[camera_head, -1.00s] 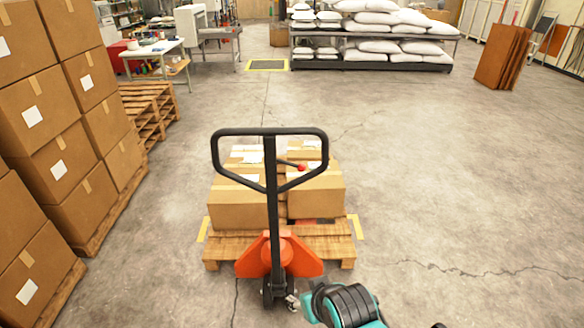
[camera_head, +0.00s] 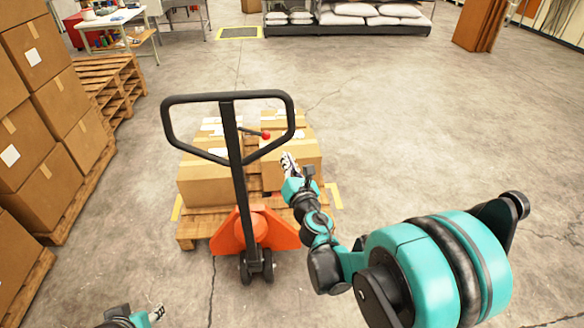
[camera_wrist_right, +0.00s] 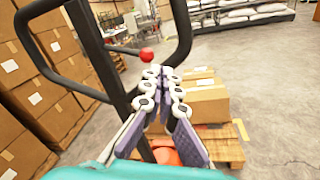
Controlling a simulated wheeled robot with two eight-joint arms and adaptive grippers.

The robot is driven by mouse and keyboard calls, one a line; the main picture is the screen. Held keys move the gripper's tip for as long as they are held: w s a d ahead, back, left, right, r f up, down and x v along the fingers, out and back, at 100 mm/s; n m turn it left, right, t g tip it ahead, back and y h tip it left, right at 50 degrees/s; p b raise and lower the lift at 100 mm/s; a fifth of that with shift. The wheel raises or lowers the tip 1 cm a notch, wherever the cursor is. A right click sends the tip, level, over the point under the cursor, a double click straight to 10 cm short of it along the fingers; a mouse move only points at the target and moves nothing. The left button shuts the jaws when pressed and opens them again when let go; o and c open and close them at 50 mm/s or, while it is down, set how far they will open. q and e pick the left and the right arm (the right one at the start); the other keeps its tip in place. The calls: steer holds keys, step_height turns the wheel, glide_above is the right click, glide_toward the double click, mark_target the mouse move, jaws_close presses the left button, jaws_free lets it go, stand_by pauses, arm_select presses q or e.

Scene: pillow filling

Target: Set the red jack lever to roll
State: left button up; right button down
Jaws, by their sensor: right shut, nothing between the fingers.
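The red jack lever is a thin dark rod with a red knob (camera_head: 266,136), inside the black handle loop (camera_head: 228,97) of the orange pallet jack (camera_head: 255,231). In the right wrist view the red knob (camera_wrist_right: 146,54) shows just beyond my fingertips, apart from them. My right gripper (camera_head: 289,160) is shut and empty, to the right of the handle post and slightly below the knob in the head view. It also shows in the right wrist view (camera_wrist_right: 162,72). My left gripper (camera_head: 157,312) shows only in part at the lower left edge; its finger state is unclear.
The jack stands at a wooden pallet (camera_head: 190,228) loaded with cardboard boxes (camera_head: 205,185). Stacked boxes (camera_head: 45,130) and empty pallets (camera_head: 105,85) line the left. A rack of white sacks (camera_head: 350,20) stands at the back. The floor on the right is open.

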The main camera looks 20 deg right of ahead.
steer(key=w+f+n+y, duration=0.1)
steer(key=w+n, duration=0.1)
steer(key=w, duration=0.2)
steer(key=w+f+n, duration=0.1)
steer(key=w+n, duration=0.1)
steer(key=w, duration=0.1)
steer(key=w+a+f+n+y, duration=0.1)
steer(key=w+f+n, duration=0.1)
steer(key=w, duration=0.2)
steer(key=shift+w+n+y+p, duration=0.3)
steer(key=shift+w+a+r, duration=0.1)
steer(key=shift+w+r, duration=0.05)
steer(key=shift+w, duration=0.65)
steer(key=shift+w+f, duration=0.3)
steer(key=shift+f, duration=0.1)
steer(key=b, duration=0.5)
glide_toward(269, 147)
steer(key=s+a+f, duration=0.3)
steer(key=a, duration=0.1)
arm_select(q)
steer(key=f, duration=0.3)
steer(key=d+f, duration=0.1)
steer(key=shift+w+d+f, duration=0.1)
steer(key=shift+w+f, duration=0.25)
arm_select(e)
steer(key=shift+s, duration=0.2)
